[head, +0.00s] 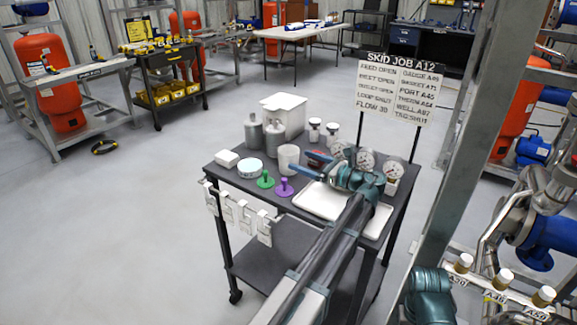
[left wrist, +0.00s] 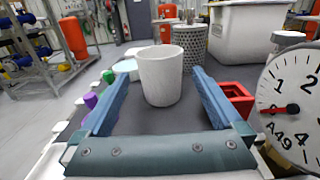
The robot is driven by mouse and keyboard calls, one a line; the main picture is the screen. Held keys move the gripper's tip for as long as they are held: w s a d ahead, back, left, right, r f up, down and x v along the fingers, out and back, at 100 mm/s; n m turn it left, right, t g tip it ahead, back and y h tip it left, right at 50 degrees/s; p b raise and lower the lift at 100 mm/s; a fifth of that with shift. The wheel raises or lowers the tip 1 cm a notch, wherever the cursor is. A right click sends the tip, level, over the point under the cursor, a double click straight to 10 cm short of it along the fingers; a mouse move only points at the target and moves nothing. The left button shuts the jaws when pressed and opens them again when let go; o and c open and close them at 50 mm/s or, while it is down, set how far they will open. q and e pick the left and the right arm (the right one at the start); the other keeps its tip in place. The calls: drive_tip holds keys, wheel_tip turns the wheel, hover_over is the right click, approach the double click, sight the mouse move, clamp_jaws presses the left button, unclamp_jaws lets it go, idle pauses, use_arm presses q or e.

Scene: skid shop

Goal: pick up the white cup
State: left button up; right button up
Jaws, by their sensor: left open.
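The white cup (head: 288,158) stands upright on the dark cart top, near its middle. It also shows large in the left wrist view (left wrist: 161,76). My left gripper (head: 303,163) is open and empty, its two blue fingers pointing at the cup from the right side in the head view. In the left wrist view the cup appears centred between the fingers, with a gap on each side. I cannot tell how far the tips reach along it. My right gripper is not seen.
Green (head: 265,180) and purple (head: 284,188) knobs and a white round tin (head: 251,168) sit left of the cup. Grey bottles (head: 252,133) and a white bin (head: 284,112) stand behind. Gauges (head: 365,160) and a white tray (head: 319,201) lie right. A red square holder (left wrist: 232,98) is close to one finger.

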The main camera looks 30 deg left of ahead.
sight(281, 152)
use_arm(q)
drive_tip(key=a, duration=0.6)
drive_tip(key=shift+w+a, duration=0.1)
drive_tip(key=shift+w, duration=0.15)
drive_tip(key=c, duration=1.1)
